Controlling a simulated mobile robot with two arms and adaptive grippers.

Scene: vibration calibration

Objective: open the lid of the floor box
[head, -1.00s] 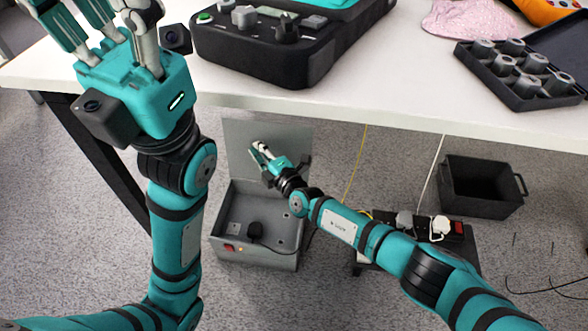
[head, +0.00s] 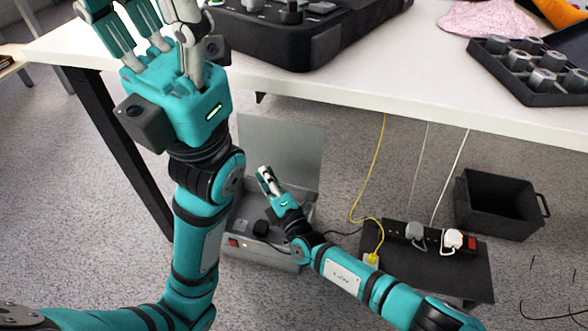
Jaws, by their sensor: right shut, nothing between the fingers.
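The grey floor box (head: 262,256) stands on the carpet under the table, with a small red switch on its front. Its lid (head: 280,148) stands raised at the back of the box, so the box is open. A dark object (head: 263,228) shows inside. My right gripper (head: 264,174) is shut and empty, above the box and in front of the raised lid. I cannot tell whether it touches the lid. My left gripper (head: 135,14) is raised at the upper left with its fingers apart and nothing visible between them.
The white table (head: 400,88) spans above, carrying a black device (head: 300,40) and a tray of grey cylinders (head: 530,85). A power strip (head: 430,238) with plugs and a yellow cable (head: 358,190) lies right of the box. A dark bin (head: 495,205) stands farther right.

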